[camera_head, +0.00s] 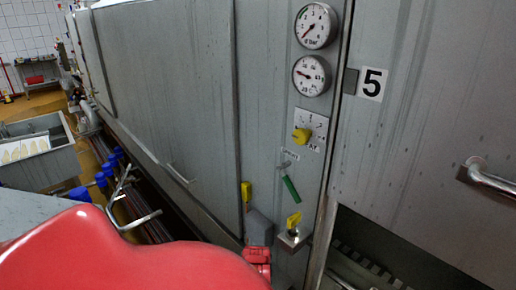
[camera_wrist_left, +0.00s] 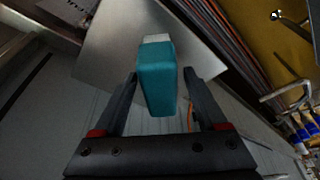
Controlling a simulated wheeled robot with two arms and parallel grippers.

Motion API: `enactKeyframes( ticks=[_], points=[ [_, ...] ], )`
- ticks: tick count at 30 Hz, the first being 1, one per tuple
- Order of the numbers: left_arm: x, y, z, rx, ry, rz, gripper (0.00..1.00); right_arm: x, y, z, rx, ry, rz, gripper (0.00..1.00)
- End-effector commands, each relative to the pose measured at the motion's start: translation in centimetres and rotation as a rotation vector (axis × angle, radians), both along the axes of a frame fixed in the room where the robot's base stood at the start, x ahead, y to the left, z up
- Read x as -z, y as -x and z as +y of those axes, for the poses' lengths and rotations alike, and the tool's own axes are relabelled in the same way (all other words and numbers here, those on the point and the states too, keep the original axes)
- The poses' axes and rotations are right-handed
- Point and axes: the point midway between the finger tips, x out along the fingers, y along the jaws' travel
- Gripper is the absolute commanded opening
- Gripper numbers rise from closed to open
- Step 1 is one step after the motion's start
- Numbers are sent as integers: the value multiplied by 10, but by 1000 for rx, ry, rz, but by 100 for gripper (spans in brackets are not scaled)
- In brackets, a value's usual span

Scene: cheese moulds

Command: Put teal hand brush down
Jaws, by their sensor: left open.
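The teal hand brush (camera_wrist_left: 156,88) shows in the left wrist view, with a pale block at its far end. It lies between the two dark fingers of my left gripper (camera_wrist_left: 159,76). The fingers are open, with a gap visible on each side of the brush. Behind the brush is a flat grey metal plate (camera_wrist_left: 98,48); I cannot tell whether the brush rests on it. In the head view my red arm fills the lower left, and neither the brush nor the left gripper can be made out there. My right gripper is in neither view.
A large grey metal machine wall (camera_head: 170,90) fills the head view, with dials (camera_head: 316,26), a yellow knob (camera_head: 302,135) and a handle (camera_head: 490,178). A metal bracket (camera_head: 125,200) and blue-capped pipes (camera_head: 80,194) stand at left. A metal vat (camera_head: 55,165) is farther left.

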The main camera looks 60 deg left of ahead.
Motion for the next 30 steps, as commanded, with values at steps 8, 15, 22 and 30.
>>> enactKeyframes(
  ticks=[8, 15, 22, 30],
  points=[
    [-24, 4, -6, 0, -4, -1, 74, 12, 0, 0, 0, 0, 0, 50],
    [-79, 11, -18, 0, -4, -3, 74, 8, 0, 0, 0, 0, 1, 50],
    [-111, 18, -30, 0, 2, 0, 74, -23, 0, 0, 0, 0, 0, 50],
    [-116, 20, -32, 0, 1, 2, 74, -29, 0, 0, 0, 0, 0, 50]
  ],
)
